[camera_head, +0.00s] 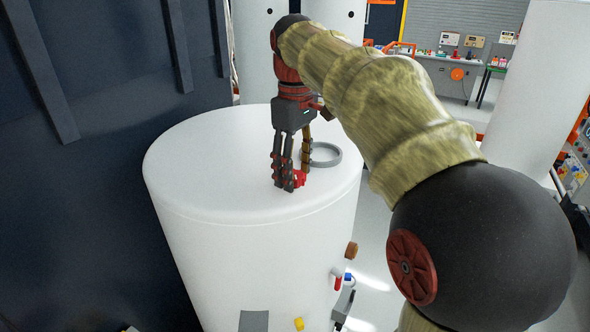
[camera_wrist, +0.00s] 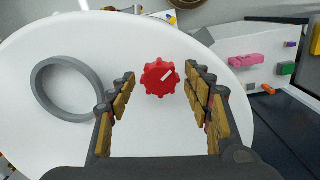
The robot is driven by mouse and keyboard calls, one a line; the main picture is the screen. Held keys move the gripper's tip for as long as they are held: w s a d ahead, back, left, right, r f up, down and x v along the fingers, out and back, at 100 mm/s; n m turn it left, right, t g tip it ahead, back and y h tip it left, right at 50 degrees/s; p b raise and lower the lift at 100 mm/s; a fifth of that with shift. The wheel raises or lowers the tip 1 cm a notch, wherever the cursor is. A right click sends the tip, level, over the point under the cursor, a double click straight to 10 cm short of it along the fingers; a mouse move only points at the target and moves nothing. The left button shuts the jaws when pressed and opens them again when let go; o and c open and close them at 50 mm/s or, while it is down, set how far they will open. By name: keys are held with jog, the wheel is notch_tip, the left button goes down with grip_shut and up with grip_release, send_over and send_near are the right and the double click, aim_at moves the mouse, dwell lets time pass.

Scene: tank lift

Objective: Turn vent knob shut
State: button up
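The vent knob is a red, lobed knob with a pale pointer mark, on the white top of the tank. In the wrist view the knob (camera_wrist: 160,77) sits between the tips of my two open fingers, with a gap on each side. In the head view my gripper (camera_head: 290,185) points down at the tank top (camera_head: 205,165), and part of the red knob (camera_head: 300,178) shows beside the fingertips. In the wrist view the pointer mark slants up to the right. My gripper (camera_wrist: 158,88) holds nothing.
A grey ring (camera_head: 324,155) stands on the tank top close to my gripper; it also shows in the wrist view (camera_wrist: 66,88). Small coloured fittings (camera_head: 338,280) stick out of the tank's side. A dark wall (camera_head: 80,200) stands close on the left.

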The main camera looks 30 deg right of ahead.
jog(key=c, duration=1)
jog(key=m+p, duration=0.2)
jog(key=m, duration=0.3)
jog(key=shift+r+m+p, duration=0.1)
jog(key=shift+m+p, duration=0.3)
jog(key=m+p, duration=0.1)
jog(key=m, duration=0.4)
jog(key=shift+p, duration=0.35)
jog(key=m+p, duration=0.1)
jog(key=m, duration=0.6)
jog(key=shift+m+p, duration=0.3)
jog(key=shift+m, duration=0.1)
jog(key=m+p, duration=0.1)
jog(key=m, duration=0.5)
